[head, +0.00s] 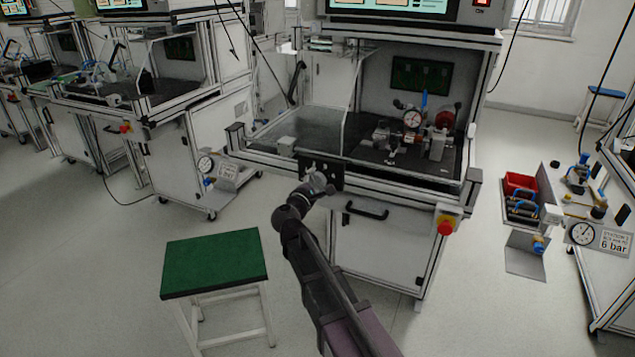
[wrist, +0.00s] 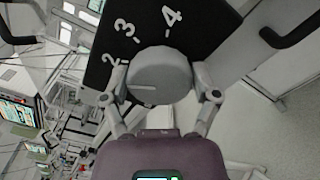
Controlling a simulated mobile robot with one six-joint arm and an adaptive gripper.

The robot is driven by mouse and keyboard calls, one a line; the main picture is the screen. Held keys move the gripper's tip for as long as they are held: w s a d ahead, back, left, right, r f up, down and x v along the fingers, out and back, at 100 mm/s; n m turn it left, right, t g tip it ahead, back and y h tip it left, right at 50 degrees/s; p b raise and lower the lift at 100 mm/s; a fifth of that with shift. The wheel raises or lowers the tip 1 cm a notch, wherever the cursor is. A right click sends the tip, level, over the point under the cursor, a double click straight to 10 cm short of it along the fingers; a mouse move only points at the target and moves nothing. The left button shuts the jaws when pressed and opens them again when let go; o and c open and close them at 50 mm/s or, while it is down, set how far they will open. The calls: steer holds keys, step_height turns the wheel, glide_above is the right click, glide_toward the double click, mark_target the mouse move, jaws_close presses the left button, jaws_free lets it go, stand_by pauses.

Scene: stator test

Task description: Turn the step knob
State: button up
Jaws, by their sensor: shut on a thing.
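The step knob (wrist: 158,76) is a grey round knob with a pale pointer line, on a black plate (wrist: 150,20) marked with white numbers; 2, 3 and 4 are readable. The pointer line lies toward the left in the wrist view. My gripper (wrist: 160,92) has one finger on each side of the knob and is shut on it. In the head view, my gripper (head: 318,184) is at the black plate (head: 332,170) on the front of the middle test station. The knob itself is largely covered there by my gripper.
A black drawer handle (head: 366,210) and a red emergency button (head: 446,226) are on the station (head: 385,240) to the right of my arm. A green-topped stool (head: 214,262) stands at the left.

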steer(key=shift+m, duration=0.4)
steer(key=o, duration=1)
steer(key=shift+c, duration=0.2)
steer(key=v, duration=1.2)
